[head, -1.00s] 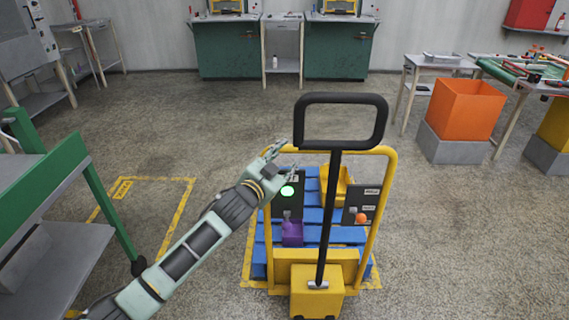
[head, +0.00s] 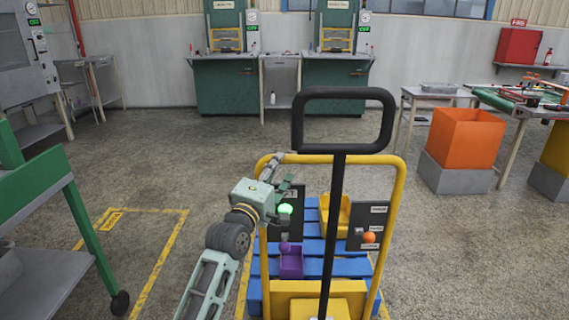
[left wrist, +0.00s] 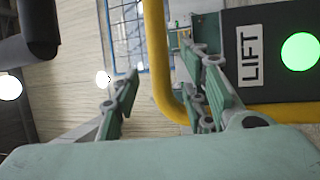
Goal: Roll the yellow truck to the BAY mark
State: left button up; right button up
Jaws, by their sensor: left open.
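The yellow truck (head: 398,190) stands in front of me with its yellow tube frame, black loop handle (head: 343,93) and blue slatted deck (head: 351,268). My left gripper (head: 281,171) is open at the upper left corner of the frame. In the left wrist view, the yellow tube (left wrist: 158,65) runs between the spread fingers of the gripper (left wrist: 160,95); I cannot tell whether they touch it. A yellow floor outline with a small label (head: 113,218) lies at the left; its lettering is too small to read. My right gripper is out of view.
The truck carries a purple bin (head: 291,262), a yellow bin (head: 343,213) and a LIFT panel with a lit green button (left wrist: 300,52). A green-framed bench (head: 45,190) stands at the left. An orange bin (head: 466,137) stands at the right. Floor between truck and outline is clear.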

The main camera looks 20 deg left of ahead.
aim_at(282, 163)
pick_arm(q)
jog(key=shift+x, duration=2.4)
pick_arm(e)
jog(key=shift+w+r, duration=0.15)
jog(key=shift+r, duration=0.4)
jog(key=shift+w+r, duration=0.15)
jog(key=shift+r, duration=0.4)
pick_arm(q)
jog(key=shift+c, duration=0.4)
grip_shut()
